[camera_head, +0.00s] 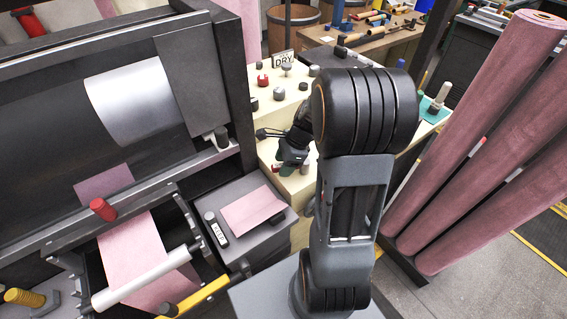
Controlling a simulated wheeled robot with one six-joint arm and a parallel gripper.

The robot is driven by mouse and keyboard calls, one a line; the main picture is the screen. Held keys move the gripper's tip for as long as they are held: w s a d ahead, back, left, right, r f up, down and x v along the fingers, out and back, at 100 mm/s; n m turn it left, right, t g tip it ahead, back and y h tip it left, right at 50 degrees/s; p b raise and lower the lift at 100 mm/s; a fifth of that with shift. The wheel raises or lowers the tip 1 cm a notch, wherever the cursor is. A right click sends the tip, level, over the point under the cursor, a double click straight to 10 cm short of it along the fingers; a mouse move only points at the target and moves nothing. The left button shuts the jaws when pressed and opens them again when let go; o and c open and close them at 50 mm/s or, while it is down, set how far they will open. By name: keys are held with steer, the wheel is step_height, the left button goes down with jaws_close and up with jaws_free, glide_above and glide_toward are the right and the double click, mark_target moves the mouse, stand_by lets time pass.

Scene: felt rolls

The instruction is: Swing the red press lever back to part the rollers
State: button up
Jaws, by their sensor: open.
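A red cylindrical grip (103,209), which looks like the press lever's handle, stands at the front rail of the dark press (60,95). I cannot tell its full swing or whether the rollers are apart. A pale silver roller (130,100) sits in the press. A pink felt sheet (133,245) comes out below the rail, beside a whitish bar (145,276). My gripper (268,133) is open, partly hidden by my arm. It appears over the cream table, to the right of the press and well apart from the red grip.
A grey box (240,240) with a pink felt piece (253,209) stands right of the press. Tall pink felt rolls (480,120) lean at the right.

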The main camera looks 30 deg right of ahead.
steer(key=shift+c, duration=0.3)
jaws_close()
stand_by(0.3)
